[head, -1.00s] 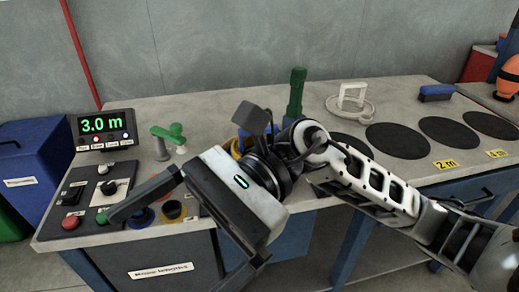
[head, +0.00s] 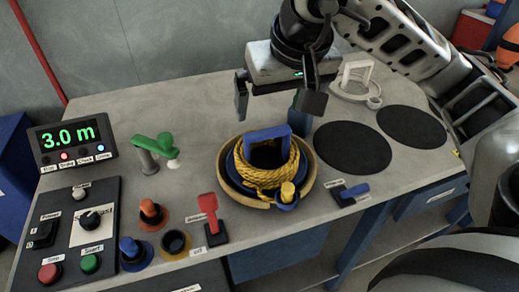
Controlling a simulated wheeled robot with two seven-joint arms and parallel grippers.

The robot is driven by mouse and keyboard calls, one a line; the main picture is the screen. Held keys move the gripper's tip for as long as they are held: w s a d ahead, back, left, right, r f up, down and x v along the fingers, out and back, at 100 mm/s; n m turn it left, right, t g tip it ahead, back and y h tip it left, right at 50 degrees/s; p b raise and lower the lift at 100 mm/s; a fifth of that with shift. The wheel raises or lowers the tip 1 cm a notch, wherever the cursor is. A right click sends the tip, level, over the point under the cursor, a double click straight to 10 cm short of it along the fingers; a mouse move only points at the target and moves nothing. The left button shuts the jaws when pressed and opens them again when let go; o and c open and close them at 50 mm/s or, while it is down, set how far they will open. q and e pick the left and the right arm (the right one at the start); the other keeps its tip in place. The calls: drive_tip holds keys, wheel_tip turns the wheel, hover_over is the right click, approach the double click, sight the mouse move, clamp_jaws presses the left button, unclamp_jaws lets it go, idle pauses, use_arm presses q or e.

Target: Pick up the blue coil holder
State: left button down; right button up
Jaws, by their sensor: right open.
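The blue coil holder (head: 268,132) has an upright blue handle and a coil of yellow rope (head: 262,176) wound around it. It sits in a tan-rimmed round dish (head: 307,183) near the middle of the workbench, with a small yellow-topped peg (head: 287,192) at its front. My right gripper (head: 277,98) is open and empty, with its fingers pointing down. It hangs above and slightly behind the handle, apart from it in the picture. My left gripper is out of view.
A white coil holder (head: 356,82) stands behind right, near dark round mats (head: 352,148). A 3.0 m display (head: 72,142) stands left.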

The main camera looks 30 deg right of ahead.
sight(270, 137)
drive_tip(key=x, duration=1.3)
drive_tip(key=shift+s+f+p, duration=0.2)
drive_tip(key=shift+f+p, duration=0.15)
drive_tip(key=shift+f, duration=0.1)
drive_tip(key=shift+r, duration=0.1)
drive_tip(key=c, duration=1)
drive_tip(key=shift+o, duration=0.2)
